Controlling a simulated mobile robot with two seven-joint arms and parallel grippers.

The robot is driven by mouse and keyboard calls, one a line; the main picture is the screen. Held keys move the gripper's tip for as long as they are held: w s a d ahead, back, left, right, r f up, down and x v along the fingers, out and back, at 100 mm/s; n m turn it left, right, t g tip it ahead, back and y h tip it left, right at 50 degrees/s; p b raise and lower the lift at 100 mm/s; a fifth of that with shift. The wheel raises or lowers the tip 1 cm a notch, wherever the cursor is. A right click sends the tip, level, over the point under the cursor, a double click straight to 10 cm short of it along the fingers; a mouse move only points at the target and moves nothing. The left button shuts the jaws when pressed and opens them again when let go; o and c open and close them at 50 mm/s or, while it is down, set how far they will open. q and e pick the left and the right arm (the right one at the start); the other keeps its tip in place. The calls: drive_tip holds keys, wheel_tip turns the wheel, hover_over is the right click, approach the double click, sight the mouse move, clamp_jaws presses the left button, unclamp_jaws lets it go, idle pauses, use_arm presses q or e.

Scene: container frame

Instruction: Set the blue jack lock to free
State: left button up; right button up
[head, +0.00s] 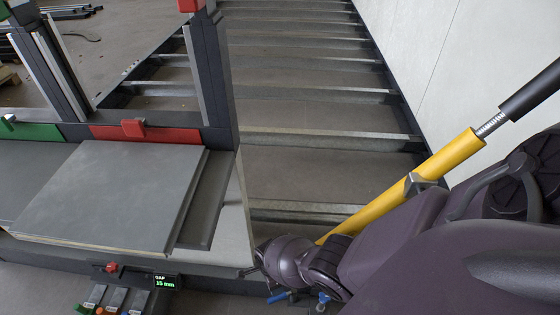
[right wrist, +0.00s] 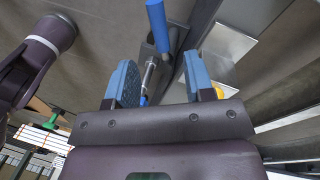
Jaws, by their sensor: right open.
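My right gripper (right wrist: 160,82) is open in the right wrist view, its two light blue finger pads spread apart. A blue bar (right wrist: 157,25) with a grey metal rod (right wrist: 149,75) below it shows beyond and between the fingers, and looks like the blue jack lock. The fingers are not closed on it; I cannot tell its exact distance or lock setting. In the head view small blue parts (head: 278,297) show low beside my right arm, which hides most of that area. My left gripper is in neither view.
A yellow tube (head: 410,180) with a threaded end runs diagonally behind my right arm. A grey panel (head: 110,195) lies on the frame at left. Below it are a display (head: 165,282) reading GAP 15 mm and several small parts. Red (head: 160,134) and green (head: 35,132) strips stand behind.

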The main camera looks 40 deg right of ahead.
use_arm(q)
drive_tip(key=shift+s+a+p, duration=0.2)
drive_tip(key=shift+p, duration=0.3)
use_arm(e)
drive_tip(key=r, duration=0.2)
drive_tip(key=shift+w+d+r, duration=0.1)
drive_tip(key=shift+w+r, duration=0.1)
drive_tip(key=shift+r, duration=0.1)
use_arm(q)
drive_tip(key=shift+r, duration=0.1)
